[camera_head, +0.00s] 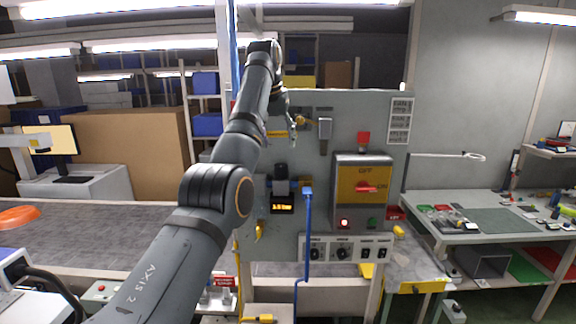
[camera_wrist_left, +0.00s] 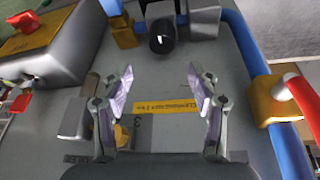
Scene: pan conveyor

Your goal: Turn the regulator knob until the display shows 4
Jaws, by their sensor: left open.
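The regulator (camera_head: 281,172) has a dark knob and stands on the grey panel in the head view. The display (camera_head: 283,208) below it has glowing orange characters too small to read surely. In the left wrist view the dark round knob (camera_wrist_left: 162,38) with a white mark shows beyond my fingertips. My left gripper (camera_head: 292,130) is above the regulator in the head view. In the left wrist view my left gripper (camera_wrist_left: 160,85) is open and empty, its two fingers wide apart and clear of the knob. My right gripper is out of view.
A switch box (camera_head: 362,190) with a red handle stands right of the regulator. A yellow label (camera_wrist_left: 178,107) lies behind the fingers, and a red-handled valve (camera_wrist_left: 272,101) and blue pipe are at right in the wrist view.

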